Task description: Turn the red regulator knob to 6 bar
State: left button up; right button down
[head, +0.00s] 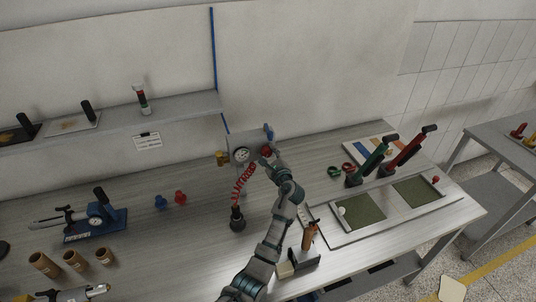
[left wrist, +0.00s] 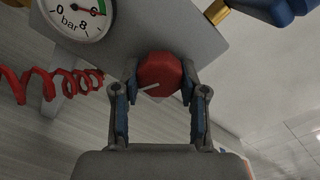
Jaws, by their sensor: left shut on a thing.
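The red regulator knob (left wrist: 160,76) sits on the lower part of a grey panel and carries a white pointer line, which slants toward the lower left in the left wrist view. My left gripper (left wrist: 159,90) has its two fingers on either side of the knob and is shut on it. In the head view the left gripper (head: 272,158) reaches the panel (head: 241,139), and the knob is mostly covered. The pressure gauge (left wrist: 75,14) is cut off at the top; "0", "8" and "bar" show, but its needle reading is unclear. My right gripper does not show.
A red coiled hose (head: 242,185) hangs left of my arm to a dark fitting (head: 237,220). A blue part (left wrist: 275,10) with a brass fitting is beside the panel. A tray with green mats (head: 362,212) and several tools lie right; a blue-based device (head: 95,224) stands left.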

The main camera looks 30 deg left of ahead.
pick_arm(q)
jog(key=shift+f+n, duration=0.1)
jog(key=shift+n, duration=0.3)
jog(key=o, duration=1.1)
jog(key=shift+o, duration=0.2)
jog(key=shift+d, duration=0.15)
jog(key=v, duration=1.1)
jog(key=shift+s+d, duration=0.25)
jog(key=shift+d, duration=0.05)
